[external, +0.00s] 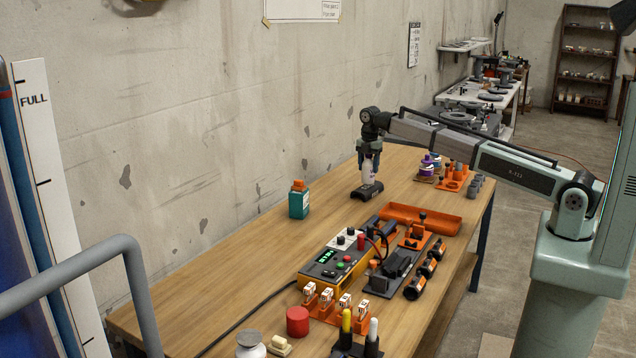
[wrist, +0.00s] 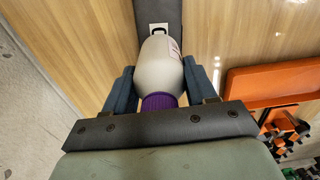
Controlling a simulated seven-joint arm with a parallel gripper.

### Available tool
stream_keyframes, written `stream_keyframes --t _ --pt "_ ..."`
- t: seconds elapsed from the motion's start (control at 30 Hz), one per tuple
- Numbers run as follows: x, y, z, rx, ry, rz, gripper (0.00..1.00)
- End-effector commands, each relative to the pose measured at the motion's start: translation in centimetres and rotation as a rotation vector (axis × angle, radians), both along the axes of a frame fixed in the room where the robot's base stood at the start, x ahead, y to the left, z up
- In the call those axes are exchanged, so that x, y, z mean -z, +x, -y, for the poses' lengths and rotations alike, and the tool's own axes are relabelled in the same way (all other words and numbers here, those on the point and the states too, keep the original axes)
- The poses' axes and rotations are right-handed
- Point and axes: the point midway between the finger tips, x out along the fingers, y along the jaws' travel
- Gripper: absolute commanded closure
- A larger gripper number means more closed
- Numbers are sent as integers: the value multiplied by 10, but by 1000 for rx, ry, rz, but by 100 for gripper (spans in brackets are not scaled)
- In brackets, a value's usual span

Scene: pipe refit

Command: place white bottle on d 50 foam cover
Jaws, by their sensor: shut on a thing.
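My gripper (external: 368,172) is shut on a white bottle (external: 366,172) near the far wall side of the table. In the wrist view the white bottle (wrist: 160,68) has a purple cap and sits between the two blue fingers of my gripper (wrist: 163,85). The black foam cover (external: 367,191) lies on the table right under the bottle. In the wrist view the dark cover (wrist: 172,15) with a small white label shows beyond the bottle's base. The bottle looks upright in the external view, at or just over the cover; I cannot tell if they touch.
An orange tray (external: 419,219) lies nearer on the table, and it also shows in the wrist view (wrist: 275,85). A teal bottle (external: 298,200) stands to the left. A purple-capped bottle (external: 427,167) and orange holders stand right. A control box (external: 338,262) is nearer. Bare wood surrounds the cover.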

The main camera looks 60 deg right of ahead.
Motion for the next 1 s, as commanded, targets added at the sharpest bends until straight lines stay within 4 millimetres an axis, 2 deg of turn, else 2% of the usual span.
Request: stream_keyframes --t 0.13,0.47,0.5,0.77,1.0 --pt "15 0 0 0 0 0 81" --pt "16 0 0 0 0 1 81" --pt "17 0 0 0 0 0 43" --pt "17 0 0 0 0 0 19" --pt "16 0 0 0 0 0 19"
